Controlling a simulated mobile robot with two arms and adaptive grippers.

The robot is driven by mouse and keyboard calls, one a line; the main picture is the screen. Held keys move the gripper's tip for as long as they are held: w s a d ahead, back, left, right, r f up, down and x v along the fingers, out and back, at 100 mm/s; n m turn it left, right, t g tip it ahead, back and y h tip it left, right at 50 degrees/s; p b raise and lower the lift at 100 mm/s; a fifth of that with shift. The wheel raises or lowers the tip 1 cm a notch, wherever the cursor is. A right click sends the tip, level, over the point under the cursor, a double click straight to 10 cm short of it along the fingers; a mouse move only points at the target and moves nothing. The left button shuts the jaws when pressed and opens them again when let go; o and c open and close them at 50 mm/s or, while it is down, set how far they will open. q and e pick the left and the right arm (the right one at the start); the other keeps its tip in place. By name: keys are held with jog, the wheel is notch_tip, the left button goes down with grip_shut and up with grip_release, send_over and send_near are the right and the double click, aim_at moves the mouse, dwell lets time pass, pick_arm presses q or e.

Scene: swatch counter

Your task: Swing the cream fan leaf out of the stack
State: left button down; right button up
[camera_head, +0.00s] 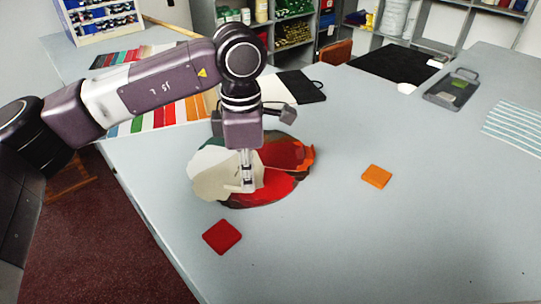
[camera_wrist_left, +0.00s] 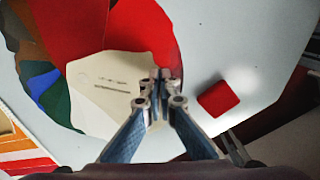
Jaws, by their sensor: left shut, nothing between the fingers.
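The fan stack lies on the counter as a round spread of coloured leaves, with red leaves (camera_head: 275,187) on its right side. The cream leaf (camera_head: 215,182) points to the left side of the spread. In the left wrist view the cream leaf (camera_wrist_left: 105,92) carries small dark print and lies beside a large red leaf (camera_wrist_left: 100,25). My left gripper (camera_head: 248,187) points down, shut and empty, with its fingertips at the cream leaf near the red one. The fingers (camera_wrist_left: 161,76) hide part of the leaf's edge; I cannot tell whether they touch it. My right gripper is not in view.
A red square swatch (camera_head: 222,237) lies in front of the fan, and an orange one (camera_head: 377,176) to its right. A grey tray (camera_head: 452,92) and a striped cloth (camera_head: 518,127) lie farther right. A colour chart (camera_head: 165,118) lies behind the fan. The right front counter is clear.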

aim_at(227, 184)
pick_arm(q)
jog(key=shift+a, duration=0.1)
jog(key=shift+a+m+b, duration=0.35)
jog(key=shift+a+m, duration=0.45)
jog(key=shift+m, duration=0.1)
jog(key=shift+a+m, duration=0.3)
jog(key=shift+a, duration=0.05)
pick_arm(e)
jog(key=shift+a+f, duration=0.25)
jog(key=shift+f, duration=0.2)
pick_arm(q)
jog(key=shift+a+m, duration=0.4)
jog(key=shift+w+a+m+b, duration=0.15)
jog(key=shift+a+m+b, duration=0.25)
jog(key=shift+a+m, duration=0.2)
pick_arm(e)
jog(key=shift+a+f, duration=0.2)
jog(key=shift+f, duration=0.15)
